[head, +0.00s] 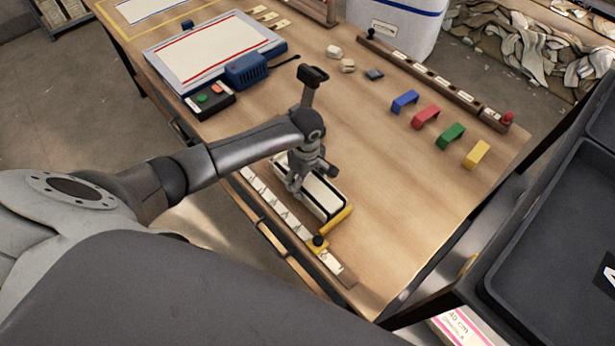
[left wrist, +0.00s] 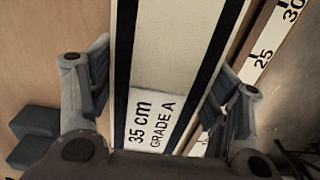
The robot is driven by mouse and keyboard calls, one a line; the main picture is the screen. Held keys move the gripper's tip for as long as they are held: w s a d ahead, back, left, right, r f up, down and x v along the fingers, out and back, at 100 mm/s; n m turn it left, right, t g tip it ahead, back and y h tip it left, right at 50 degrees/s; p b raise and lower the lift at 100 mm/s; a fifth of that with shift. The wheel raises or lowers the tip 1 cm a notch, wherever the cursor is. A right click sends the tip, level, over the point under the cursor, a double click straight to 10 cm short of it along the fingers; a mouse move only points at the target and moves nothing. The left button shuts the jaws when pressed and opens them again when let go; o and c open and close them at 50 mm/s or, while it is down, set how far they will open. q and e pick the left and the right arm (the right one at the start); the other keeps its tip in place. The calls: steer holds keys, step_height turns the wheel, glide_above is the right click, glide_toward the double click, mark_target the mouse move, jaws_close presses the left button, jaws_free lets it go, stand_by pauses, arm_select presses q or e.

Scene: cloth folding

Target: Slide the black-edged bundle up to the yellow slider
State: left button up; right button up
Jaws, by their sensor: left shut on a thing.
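The black-edged bundle (head: 324,197) is a cream folded stack with dark bands along both long sides. It lies on the table along the ruler strip (head: 270,201). My left gripper (head: 297,184) is shut on it from above, one finger on each long side. In the left wrist view the bundle (left wrist: 166,50) runs between the fingers and bears a "35 cm GRADE A" label (left wrist: 157,120). The yellow slider (head: 340,218), with a black knob, stands across the bundle's near right end; I cannot tell whether they touch. My right gripper is not in view.
Blue (head: 404,101), red (head: 425,115), green (head: 450,135) and yellow (head: 476,153) brackets stand at the right. A framed board (head: 212,55) and button box (head: 209,99) are at the back left. A black crate (head: 540,260) stands right of the table. The right front tabletop is clear.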

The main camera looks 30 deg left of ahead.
mark_target(306, 178)
arm_select(q)
steer(key=o, duration=1.3)
steer(key=shift+c, duration=0.2)
step_height(306, 178, up, 12)
